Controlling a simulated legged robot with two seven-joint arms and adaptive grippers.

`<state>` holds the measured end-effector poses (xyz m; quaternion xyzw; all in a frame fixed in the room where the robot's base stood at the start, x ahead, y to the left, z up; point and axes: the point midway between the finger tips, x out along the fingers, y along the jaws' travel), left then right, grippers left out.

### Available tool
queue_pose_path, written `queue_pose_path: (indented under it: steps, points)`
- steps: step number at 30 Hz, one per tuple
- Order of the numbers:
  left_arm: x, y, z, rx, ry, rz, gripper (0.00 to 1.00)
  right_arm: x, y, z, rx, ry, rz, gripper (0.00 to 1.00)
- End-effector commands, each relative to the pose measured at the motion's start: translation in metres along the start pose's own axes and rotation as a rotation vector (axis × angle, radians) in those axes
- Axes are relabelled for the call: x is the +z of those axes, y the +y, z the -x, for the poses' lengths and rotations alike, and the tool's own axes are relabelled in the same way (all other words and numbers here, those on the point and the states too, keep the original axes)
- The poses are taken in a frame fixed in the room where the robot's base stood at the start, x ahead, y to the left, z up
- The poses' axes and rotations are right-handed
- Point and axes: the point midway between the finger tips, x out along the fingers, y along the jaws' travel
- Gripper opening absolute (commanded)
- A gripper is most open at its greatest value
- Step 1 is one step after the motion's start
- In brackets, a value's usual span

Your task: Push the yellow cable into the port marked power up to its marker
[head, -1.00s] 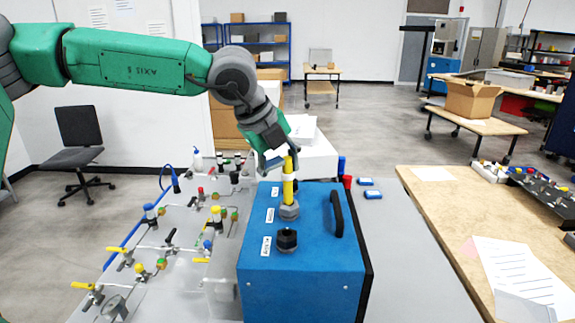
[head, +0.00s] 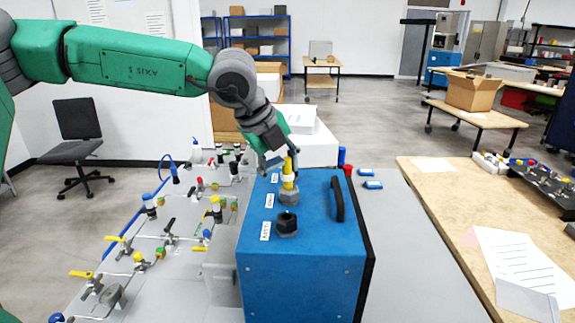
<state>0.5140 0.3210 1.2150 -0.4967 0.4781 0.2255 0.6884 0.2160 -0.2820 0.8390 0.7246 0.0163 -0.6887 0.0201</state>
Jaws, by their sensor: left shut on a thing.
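A yellow cable (head: 288,166) stands upright over a grey port (head: 289,198) on top of the blue analyser box (head: 310,255). Its lower end is in or at that port. A pale band (head: 287,179) shows on the cable just above the port. My left gripper (head: 276,160) comes from above and behind and is shut on the cable's upper part; its fingers are partly hidden. A dark, empty-looking port (head: 287,223) sits nearer to me. White labels, such as the nearest label (head: 265,231), lie left of the ports; their words are too small to read. My right gripper is out of view.
A black handle (head: 337,199) stands on the right of the box top. A panel with valves and pipes (head: 165,240) lies to the left. A red cylinder (head: 348,170) and blue cylinder (head: 341,156) are behind. The grey table (head: 420,260) right of the box is mostly clear.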

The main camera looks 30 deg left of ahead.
Motion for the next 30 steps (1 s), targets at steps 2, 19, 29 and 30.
queue_pose_path:
  steps: [2,19,29,30]
  points:
    - [0.002,0.002,-0.004,0.0,-0.004,0.0,0.0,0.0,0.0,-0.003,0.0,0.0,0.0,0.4]
    - [0.0,0.007,-0.012,0.0,-0.003,0.0,0.6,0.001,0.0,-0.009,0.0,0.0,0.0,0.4]
    - [-0.002,0.004,-0.009,-0.001,-0.003,-0.001,0.6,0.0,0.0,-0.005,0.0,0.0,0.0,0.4]
    - [-0.002,0.003,-0.006,-0.001,-0.003,-0.001,0.6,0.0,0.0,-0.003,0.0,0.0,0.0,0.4]
